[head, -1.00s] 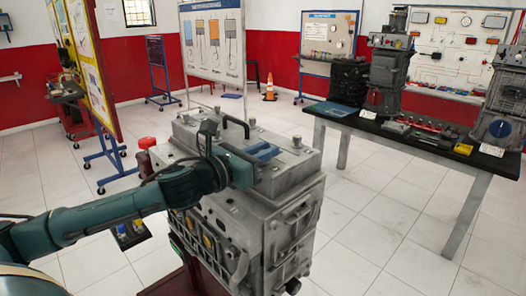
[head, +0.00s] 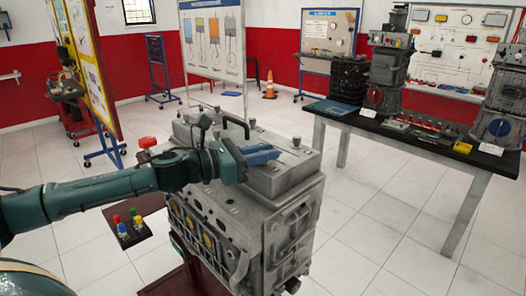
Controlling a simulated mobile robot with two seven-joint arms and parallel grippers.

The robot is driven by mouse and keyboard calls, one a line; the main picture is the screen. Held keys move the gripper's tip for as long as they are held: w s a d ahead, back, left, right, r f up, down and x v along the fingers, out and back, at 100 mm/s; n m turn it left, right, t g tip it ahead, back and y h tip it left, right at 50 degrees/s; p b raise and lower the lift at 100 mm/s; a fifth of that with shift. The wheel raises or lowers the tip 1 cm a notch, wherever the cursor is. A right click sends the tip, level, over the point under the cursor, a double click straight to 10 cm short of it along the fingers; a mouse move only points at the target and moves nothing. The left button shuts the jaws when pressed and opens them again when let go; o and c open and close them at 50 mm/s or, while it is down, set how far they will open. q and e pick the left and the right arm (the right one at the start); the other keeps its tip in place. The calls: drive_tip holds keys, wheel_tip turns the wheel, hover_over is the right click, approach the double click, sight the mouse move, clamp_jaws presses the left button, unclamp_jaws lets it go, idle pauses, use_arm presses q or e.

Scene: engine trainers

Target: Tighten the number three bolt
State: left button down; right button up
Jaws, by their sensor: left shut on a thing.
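The grey engine block (head: 225,215) stands on a dark red stand in the middle of the head view. Several bolt heads, such as one bolt (head: 295,142), stick up from its top cover (head: 290,172). I see no numbers on them, so I cannot tell which is number three. My left gripper (head: 262,154) comes in from the left and lies low over the cover, with blue parts at its end. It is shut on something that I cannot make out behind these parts. My right gripper is not in view.
A black handle (head: 236,122) arches above the cover close behind my left gripper. A small box with coloured buttons (head: 126,228) is left of the engine. A dark workbench (head: 400,130) with engines stands at the right. White floor lies between.

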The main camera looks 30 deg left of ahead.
use_arm(q)
drive_tip(key=shift+w+a+m+g+h+b, duration=0.1)
drive_tip(key=shift+m+g+h+b, duration=0.25)
drive_tip(key=shift+m+g+h, duration=0.5)
drive_tip(key=shift+f+m+g+h+b, duration=0.15)
drive_tip(key=shift+m+g+h+b, duration=0.55)
drive_tip(key=shift+m+g+h, duration=0.4)
drive_tip(key=shift+m+g+h+b, duration=0.45)
drive_tip(key=shift+m+g+b, duration=0.1)
drive_tip(key=shift+g, duration=0.6)
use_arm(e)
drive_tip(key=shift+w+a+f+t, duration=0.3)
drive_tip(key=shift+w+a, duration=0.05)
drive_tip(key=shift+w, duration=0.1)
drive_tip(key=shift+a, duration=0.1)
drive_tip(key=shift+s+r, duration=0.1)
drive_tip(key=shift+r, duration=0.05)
use_arm(q)
drive_tip(key=shift+r, duration=0.2)
drive_tip(key=c, duration=1.4)
unclamp_jaws()
drive_tip(key=shift+c, duration=0.2)
drive_tip(key=shift+o, duration=0.2)
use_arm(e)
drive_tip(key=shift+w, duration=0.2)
